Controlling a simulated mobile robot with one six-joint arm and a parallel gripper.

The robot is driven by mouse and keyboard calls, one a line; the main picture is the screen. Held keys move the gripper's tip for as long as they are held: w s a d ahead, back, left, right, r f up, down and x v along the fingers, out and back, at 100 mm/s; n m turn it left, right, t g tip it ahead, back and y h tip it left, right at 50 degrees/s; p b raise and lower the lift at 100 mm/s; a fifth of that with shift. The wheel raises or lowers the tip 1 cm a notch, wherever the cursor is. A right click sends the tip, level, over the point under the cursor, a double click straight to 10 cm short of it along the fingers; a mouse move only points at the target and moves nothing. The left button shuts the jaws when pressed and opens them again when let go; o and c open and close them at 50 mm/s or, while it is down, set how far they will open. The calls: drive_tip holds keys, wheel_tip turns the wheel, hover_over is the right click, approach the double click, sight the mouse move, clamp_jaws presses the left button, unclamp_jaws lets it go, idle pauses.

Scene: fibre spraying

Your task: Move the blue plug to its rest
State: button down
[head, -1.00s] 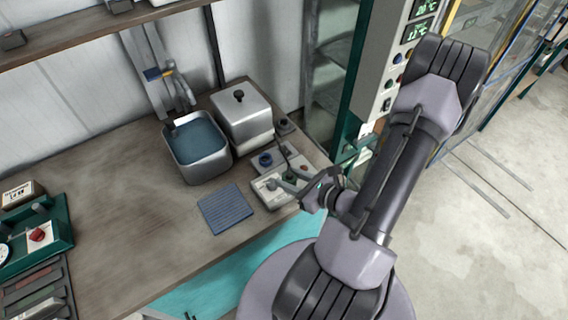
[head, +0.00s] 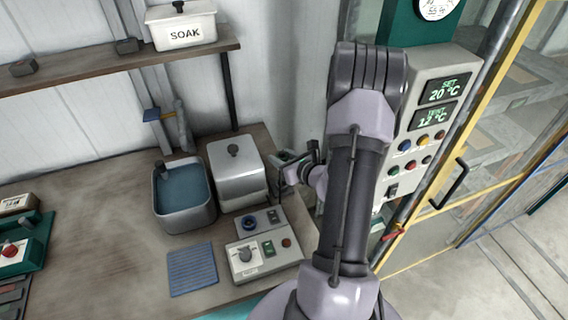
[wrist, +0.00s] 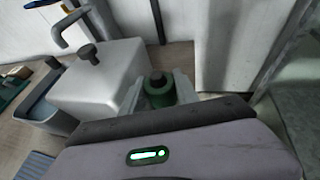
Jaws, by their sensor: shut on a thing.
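In the wrist view, my gripper's pale fingers (wrist: 157,92) are closed around a green cylindrical piece (wrist: 159,96) with a dark round top. Its lower end is hidden by my wrist. I cannot make out a rest for the blue plug.
The lidded container (head: 238,183) and a water basin (head: 184,212) stand left of my gripper. A front control box with a dial (head: 246,262) and a blue ribbed mat (head: 192,270) lie nearer. A tall cabinet panel (head: 428,130) stands to the right. The bench middle-left is clear.

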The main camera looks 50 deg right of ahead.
drive_tip(key=shift+a, duration=0.1)
wheel_tip(320, 180, down, 6)
drive_tip(key=b, duration=0.5)
drive_tip(key=shift+r, duration=0.15)
drive_tip(key=shift+f+b, duration=1.55)
drive_tip(key=shift+b, duration=0.45)
idle(0.9)
drive_tip(key=c, duration=0.8)
unclamp_jaws()
drive_tip(key=shift+c, duration=0.2)
drive_tip(key=p+v, duration=0.3)
drive_tip(key=v, duration=1.4)
drive_tip(key=shift+s, duration=0.25)
